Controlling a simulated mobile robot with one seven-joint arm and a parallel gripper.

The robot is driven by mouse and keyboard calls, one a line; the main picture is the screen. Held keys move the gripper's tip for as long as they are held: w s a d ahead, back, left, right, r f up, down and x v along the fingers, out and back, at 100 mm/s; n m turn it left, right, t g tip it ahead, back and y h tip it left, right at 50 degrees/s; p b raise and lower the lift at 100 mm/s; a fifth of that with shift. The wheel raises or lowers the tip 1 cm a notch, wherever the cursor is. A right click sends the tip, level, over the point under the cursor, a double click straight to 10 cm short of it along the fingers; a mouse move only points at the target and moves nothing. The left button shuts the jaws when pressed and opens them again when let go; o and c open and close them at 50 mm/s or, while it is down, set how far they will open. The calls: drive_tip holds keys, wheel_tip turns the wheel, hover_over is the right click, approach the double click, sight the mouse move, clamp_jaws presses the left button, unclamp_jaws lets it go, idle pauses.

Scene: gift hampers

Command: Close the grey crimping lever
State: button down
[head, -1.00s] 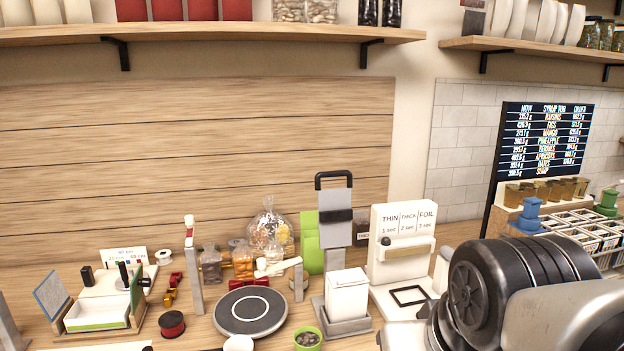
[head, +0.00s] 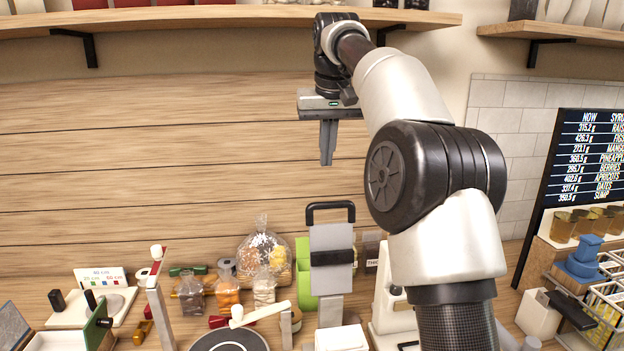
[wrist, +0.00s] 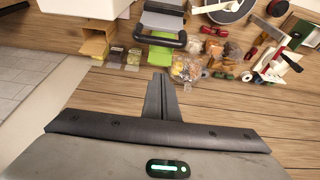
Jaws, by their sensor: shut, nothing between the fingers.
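The grey crimping lever (head: 331,262) stands upright at the back of the counter. It has a black band across it and a black loop handle (head: 330,206) on top. In the wrist view the lever (wrist: 162,22) is at the top, with its black handle (wrist: 160,40) towards me. My gripper (head: 327,160) points down in front of the wooden wall, above the lever's handle in the head view and not touching it. Its fingers (wrist: 163,80) are together and hold nothing. The lever's base is partly hidden behind a white box.
The white box (head: 342,339) stands in front of the lever. Green boxes (head: 305,268) and a clear gift bag (head: 265,258) stand to its left. A white sealing unit (head: 388,300) is to its right, partly behind my arm. A shelf (head: 240,16) runs above.

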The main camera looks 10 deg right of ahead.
wheel_tip(320, 180, down, 10)
drive_tip(key=b, duration=0.2)
drive_tip(key=shift+w+d+r, duration=0.15)
drive_tip(key=shift+w+r, duration=0.1)
drive_tip(key=shift+w, duration=0.1)
idle(0.3)
